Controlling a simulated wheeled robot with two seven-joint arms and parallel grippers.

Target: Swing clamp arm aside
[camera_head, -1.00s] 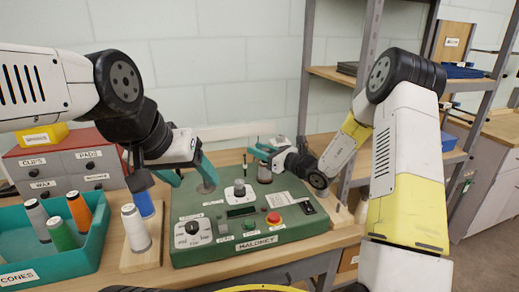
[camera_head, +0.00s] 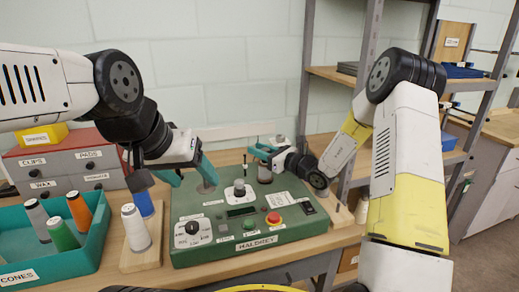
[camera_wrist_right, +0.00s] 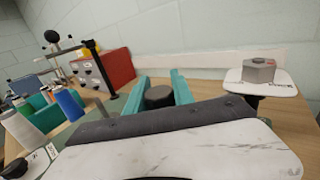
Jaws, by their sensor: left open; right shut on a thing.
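The green control box (camera_head: 290,238) stands on the wooden bench. My right gripper (camera_head: 262,152) is over its back right part. In the right wrist view its teal fingers (camera_wrist_right: 158,92) are shut on a dark round knob (camera_wrist_right: 160,96). A short grey post (camera_head: 265,173) shows just below this gripper in the head view. I cannot make out a clamp arm's full shape there; the gripper and wrist hide part of it. My left gripper (camera_head: 192,178) is open above the box's back left corner, beside a grey rounded piece (camera_head: 206,187).
A teal tray (camera_head: 92,255) with several cones stands at the left. Shelving stands at right.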

